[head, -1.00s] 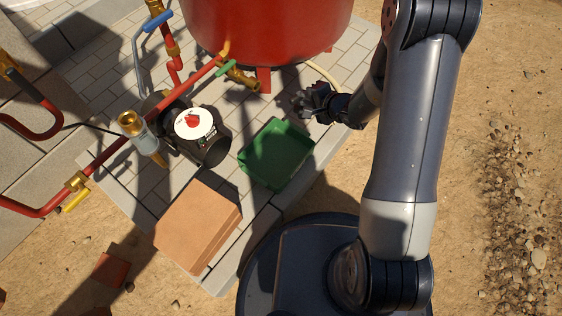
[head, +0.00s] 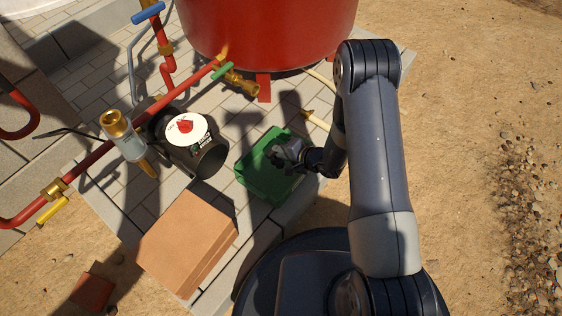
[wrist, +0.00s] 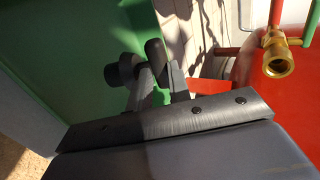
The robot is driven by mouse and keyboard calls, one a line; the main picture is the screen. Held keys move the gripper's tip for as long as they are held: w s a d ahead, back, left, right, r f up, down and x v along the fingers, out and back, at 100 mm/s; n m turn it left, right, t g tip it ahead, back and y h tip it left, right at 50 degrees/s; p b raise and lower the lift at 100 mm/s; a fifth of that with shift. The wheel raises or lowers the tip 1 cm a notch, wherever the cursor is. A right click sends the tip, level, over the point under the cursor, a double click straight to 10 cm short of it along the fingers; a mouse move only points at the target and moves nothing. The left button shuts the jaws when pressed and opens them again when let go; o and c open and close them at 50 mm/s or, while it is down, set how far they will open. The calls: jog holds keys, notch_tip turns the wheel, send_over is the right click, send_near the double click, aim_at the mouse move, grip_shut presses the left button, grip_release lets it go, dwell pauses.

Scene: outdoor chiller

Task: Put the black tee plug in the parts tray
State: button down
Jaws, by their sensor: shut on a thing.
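The green parts tray (head: 252,182) sits on the paving below my arm in the head view. My gripper (head: 279,155) is over the tray's right part. In the wrist view the tray's green surface (wrist: 60,55) fills the left side. There my gripper (wrist: 155,82) is shut on the black tee plug (wrist: 124,67), whose dark rounded ends show beyond the fingers. The plug appears held above the tray; its exact height is unclear. In the head view I cannot make out the plug apart from the dark gripper.
A black pump (head: 207,158) with a white-and-red dial stands left of the tray. A terracotta block (head: 185,240) lies in front of it. The red tank (head: 270,35) and brass valve (head: 240,83) are behind. Sandy ground (head: 460,170) on the right is open.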

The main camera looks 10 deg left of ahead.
jog(key=shift+f+b, duration=0.75)
jog(key=shift+f, duration=1.1)
jog(key=shift+f, duration=0.2)
jog(key=c, duration=1.3)
grip_release()
jog(key=shift+r, duration=0.1)
jog(key=p+v, duration=0.3)
jog(key=v, duration=0.9)
jog(key=shift+p, duration=0.4)
